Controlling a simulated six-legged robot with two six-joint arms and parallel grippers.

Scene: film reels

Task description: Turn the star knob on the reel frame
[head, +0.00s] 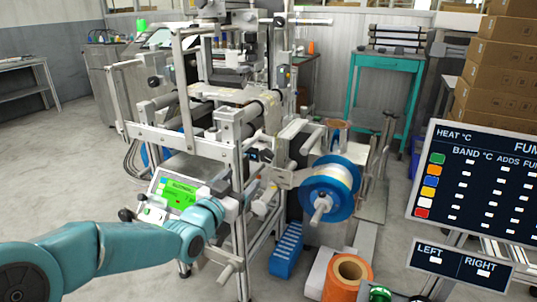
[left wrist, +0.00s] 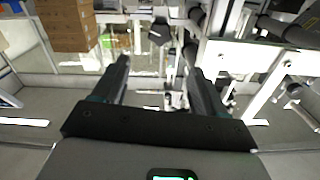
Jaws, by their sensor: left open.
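The reel frame (head: 240,165) is a tall machine of pale metal bars and rollers in the middle of the head view. A blue reel (head: 329,188) sits on its right side. In the left wrist view a dark knob-like shape (left wrist: 160,32) lies beyond the gap between my fingertips; I cannot tell for sure that it is the star knob. My left gripper (left wrist: 160,68) is open, its two dark fingers apart with nothing between them. In the head view my teal left arm reaches to the machine's lower front, and its fingers are not clear. My right gripper is not in view.
A control box with a green screen (head: 177,192) stands close to my left wrist. An orange roll (head: 350,271) and a blue slotted block (head: 286,251) lie low at the front. A dark heat board (head: 475,185) stands at the right. The floor at the left is clear.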

